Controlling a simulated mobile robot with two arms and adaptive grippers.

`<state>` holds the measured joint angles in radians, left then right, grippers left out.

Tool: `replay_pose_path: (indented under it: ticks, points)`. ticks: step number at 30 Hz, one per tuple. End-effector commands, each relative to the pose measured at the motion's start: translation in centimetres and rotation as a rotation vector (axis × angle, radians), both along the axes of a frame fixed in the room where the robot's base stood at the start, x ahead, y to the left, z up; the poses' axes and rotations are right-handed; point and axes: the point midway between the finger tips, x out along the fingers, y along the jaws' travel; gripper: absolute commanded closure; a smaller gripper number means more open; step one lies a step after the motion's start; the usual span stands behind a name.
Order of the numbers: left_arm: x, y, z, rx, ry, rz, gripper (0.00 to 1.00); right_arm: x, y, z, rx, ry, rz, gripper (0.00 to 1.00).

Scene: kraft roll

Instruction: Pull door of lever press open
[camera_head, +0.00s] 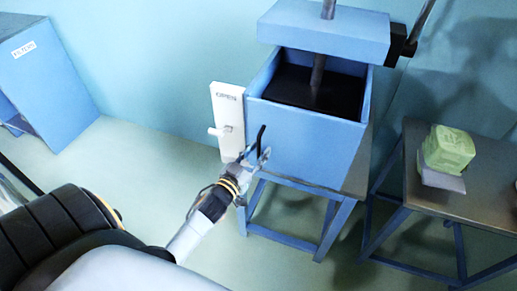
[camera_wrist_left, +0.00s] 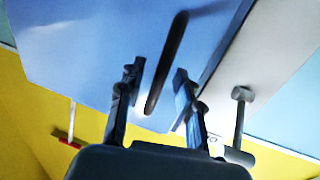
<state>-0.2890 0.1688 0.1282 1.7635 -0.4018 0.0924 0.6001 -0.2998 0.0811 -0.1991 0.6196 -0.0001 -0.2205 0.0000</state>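The blue lever press (camera_head: 318,145) is an open-topped box on a stand, with its blue lid (camera_head: 325,30) raised on a rod. A black bar handle (camera_head: 261,137) is on the box's front face, which I take to be the door; it looks shut. My left gripper (camera_head: 262,157) is at the lower end of the handle. In the left wrist view the fingers of my left gripper (camera_wrist_left: 160,70) are apart, with the black handle (camera_wrist_left: 167,60) between them; I cannot see clear contact. My right gripper is not in view.
A white panel marked OPEN (camera_head: 228,105) with a protruding knob (camera_head: 219,131) stands just left of the door. A side table (camera_head: 480,190) at the right holds a green block (camera_head: 448,149). A blue cabinet (camera_head: 45,85) is at the far left. Floor is clear between.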

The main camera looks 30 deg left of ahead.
Motion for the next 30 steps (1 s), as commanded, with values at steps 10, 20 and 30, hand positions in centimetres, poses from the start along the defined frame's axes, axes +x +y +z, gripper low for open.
replay_pose_path:
  ticks: [10, 20, 30]
  points:
    - [0.9, 0.03, -0.03, 0.0, 0.001, 0.0, 0.65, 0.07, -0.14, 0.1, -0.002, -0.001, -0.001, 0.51]
    - [0.88, 0.02, -0.01, 0.0, 0.0, 0.0, 1.0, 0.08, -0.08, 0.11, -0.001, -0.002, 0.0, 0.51]
    - [0.71, 0.1, 0.01, -0.001, 0.0, 0.008, 1.0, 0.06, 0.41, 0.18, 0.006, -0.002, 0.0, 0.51]
